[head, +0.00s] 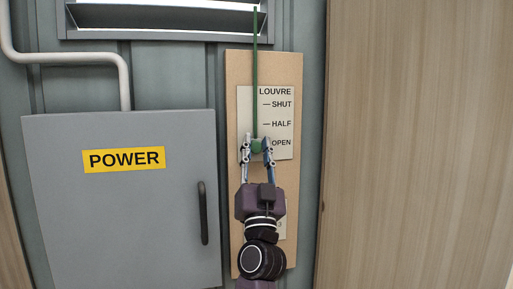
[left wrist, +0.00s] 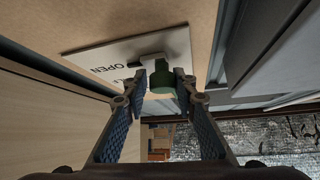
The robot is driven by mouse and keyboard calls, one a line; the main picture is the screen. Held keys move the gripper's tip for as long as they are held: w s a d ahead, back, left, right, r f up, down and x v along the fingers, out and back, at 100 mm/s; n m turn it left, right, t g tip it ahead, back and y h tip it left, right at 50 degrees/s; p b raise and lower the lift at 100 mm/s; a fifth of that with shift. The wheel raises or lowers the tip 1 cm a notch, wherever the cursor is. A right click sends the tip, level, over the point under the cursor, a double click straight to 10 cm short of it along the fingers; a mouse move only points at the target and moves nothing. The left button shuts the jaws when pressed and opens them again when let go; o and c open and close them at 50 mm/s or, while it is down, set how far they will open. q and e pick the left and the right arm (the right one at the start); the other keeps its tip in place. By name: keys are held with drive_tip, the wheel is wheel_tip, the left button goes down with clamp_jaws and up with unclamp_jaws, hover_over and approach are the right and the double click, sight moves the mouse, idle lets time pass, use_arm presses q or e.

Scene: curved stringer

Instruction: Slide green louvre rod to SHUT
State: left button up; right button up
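The green louvre rod (head: 255,75) runs down from the louvre onto a wooden board and ends in a green knob (head: 257,146). The knob is level with the OPEN mark on the white LOUVRE label (head: 283,113), below HALF and SHUT. My left gripper (head: 257,144) comes up from below, with one finger on each side of the knob. In the left wrist view the green knob (left wrist: 162,80) sits between the fingertips, with little or no gap; the fingers do not look clamped on it. My right gripper is out of view.
A grey POWER cabinet (head: 120,215) with a dark handle (head: 203,212) stands left of the wooden board (head: 234,190). The louvre (head: 165,18) is above. A large wooden panel (head: 420,140) is at the right. The board above the knob is clear along the rod.

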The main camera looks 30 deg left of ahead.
use_arm(q)
drive_tip(key=shift+s+a, duration=0.1)
clamp_jaws()
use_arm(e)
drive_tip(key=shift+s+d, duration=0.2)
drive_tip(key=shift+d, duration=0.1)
use_arm(q)
drive_tip(key=shift+r, duration=0.4)
wheel_tip(320, 180, up, 10)
drive_tip(key=p, duration=0.6)
drive_tip(key=shift+f+p, duration=0.1)
drive_tip(key=shift+p, duration=0.2)
drive_tip(key=shift+s, duration=0.15)
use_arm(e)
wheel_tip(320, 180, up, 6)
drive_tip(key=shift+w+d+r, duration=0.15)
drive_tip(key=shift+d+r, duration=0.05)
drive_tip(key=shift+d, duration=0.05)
use_arm(q)
drive_tip(key=o, duration=0.7)
unclamp_jaws()
drive_tip(key=shift+c, duration=0.2)
drive_tip(key=shift+o, duration=0.4)
drive_tip(key=shift+a, duration=0.1)
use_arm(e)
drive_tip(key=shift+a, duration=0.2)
